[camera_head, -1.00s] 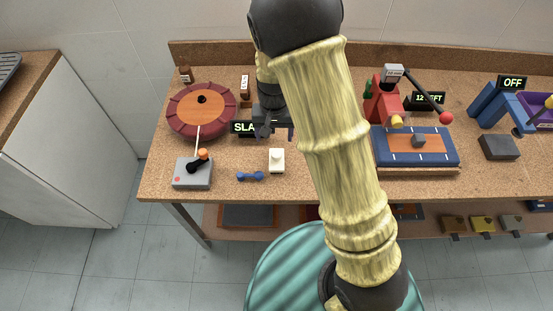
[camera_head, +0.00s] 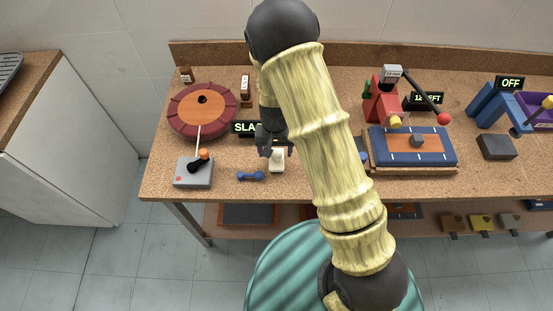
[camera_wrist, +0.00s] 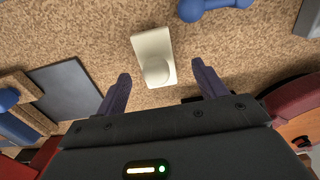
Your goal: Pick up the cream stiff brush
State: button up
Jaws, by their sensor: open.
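The cream stiff brush (camera_head: 277,163) is a small pale block with a rounded knob on top. It lies on the cork-coloured bench near its front edge. In the wrist view the brush (camera_wrist: 152,52) lies ahead of and between the two dark fingers. My gripper (camera_wrist: 161,85) is open with nothing between its fingertips. In the head view my gripper (camera_head: 275,151) is over the far end of the brush and hides part of it. I cannot tell the exact height between them.
A blue dumbbell-shaped piece (camera_head: 250,176) lies just left of the brush. A grey joystick box (camera_head: 193,172) and a red-brown round wheel (camera_head: 203,111) are further left. A blue board (camera_head: 412,146) stands to the right. A black label sign (camera_head: 244,128) is behind.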

aim_at(277, 153)
jog(key=shift+d+f+p, duration=0.15)
jog(key=shift+f+p, duration=0.1)
jog(key=shift+f, duration=0.85)
jog(key=shift+d+f+p, duration=0.1)
jog(key=shift+f+p, duration=0.1)
jog(key=shift+f, duration=0.85)
jog(key=c, duration=1.1)
jog(key=shift+r, duration=0.15)
notch_tip(277, 153, up, 10)
jog(key=shift+f+b, duration=0.1)
jog(key=shift+b, duration=0.6)
